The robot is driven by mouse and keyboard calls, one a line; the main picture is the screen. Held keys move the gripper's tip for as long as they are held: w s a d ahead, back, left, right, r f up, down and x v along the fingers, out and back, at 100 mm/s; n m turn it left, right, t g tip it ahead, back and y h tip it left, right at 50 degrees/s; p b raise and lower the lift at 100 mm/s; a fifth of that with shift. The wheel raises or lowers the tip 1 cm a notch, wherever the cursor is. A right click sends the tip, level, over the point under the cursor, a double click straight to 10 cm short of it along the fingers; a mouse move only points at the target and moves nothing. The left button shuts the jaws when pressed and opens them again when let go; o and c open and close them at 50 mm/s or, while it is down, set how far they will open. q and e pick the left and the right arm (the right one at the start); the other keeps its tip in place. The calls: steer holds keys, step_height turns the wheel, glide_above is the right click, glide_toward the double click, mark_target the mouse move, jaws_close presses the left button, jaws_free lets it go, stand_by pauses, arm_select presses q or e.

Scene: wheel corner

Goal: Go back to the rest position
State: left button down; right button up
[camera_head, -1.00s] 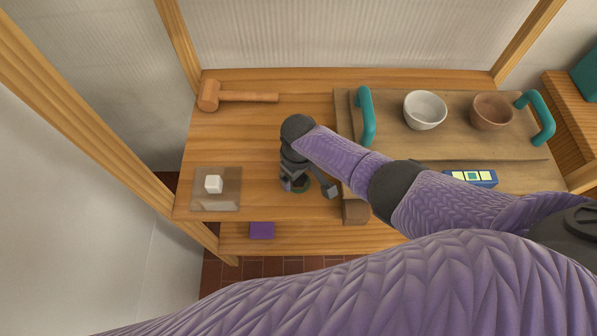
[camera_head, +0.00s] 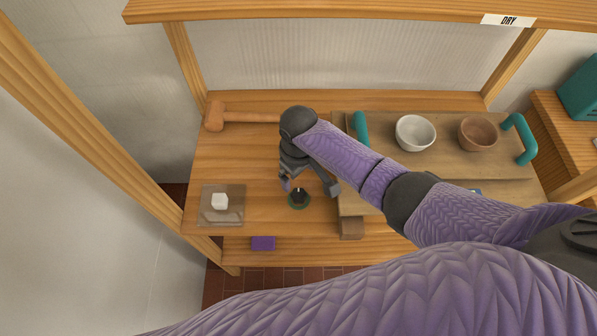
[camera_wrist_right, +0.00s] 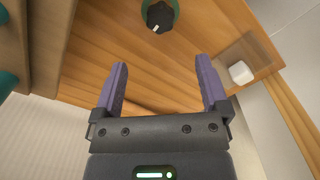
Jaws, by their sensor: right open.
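My right gripper (camera_head: 310,188) is over the wooden table, left of the tray, with its fingers spread apart. The right wrist view shows both purple fingers of this gripper (camera_wrist_right: 164,85) wide open with nothing between them. A black knob on a green round base (camera_head: 299,199) is on the table close to the fingertips in the head view. In the right wrist view the knob (camera_wrist_right: 159,15) lies beyond the fingertips, apart from them. My left gripper is not in view. A purple arm of mine fills the bottom of the head view.
A wooden tray (camera_head: 462,160) with teal handles holds a white bowl (camera_head: 415,133) and a brown bowl (camera_head: 477,134). A mallet (camera_head: 215,115) lies at the back left. A white cube (camera_head: 220,201) sits on a square plate (camera_head: 208,217). A shelf labelled DRY (camera_head: 508,21) spans the top.

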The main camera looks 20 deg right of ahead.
steer(key=s+a+t+y, duration=0.15)
steer(key=s+a, duration=0.25)
steer(key=s, duration=0.4)
steer(key=s+d+r+m+t+h, duration=0.15)
steer(key=s+d+r+m, duration=0.25)
steer(key=s+d+r, duration=0.5)
steer(key=s+f+g+b, duration=0.1)
steer(key=s+f+b, duration=0.15)
steer(key=f, duration=1.05)
steer(key=s+f+b, duration=0.1)
steer(key=f+b, duration=0.3)
steer(key=f, duration=0.9)
arm_select(q)
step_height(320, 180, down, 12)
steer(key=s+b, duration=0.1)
steer(key=b, duration=0.4)
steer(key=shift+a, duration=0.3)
arm_select(e)
steer(key=s+d+f+n+g, duration=0.1)
steer(key=s+d+f, duration=0.1)
steer(key=s+f, duration=1.1)
step_height(320, 180, down, 3)
steer(key=shift+s+d+r, duration=0.1)
steer(key=shift+s+d, duration=0.2)
steer(key=shift+d, duration=0.05)
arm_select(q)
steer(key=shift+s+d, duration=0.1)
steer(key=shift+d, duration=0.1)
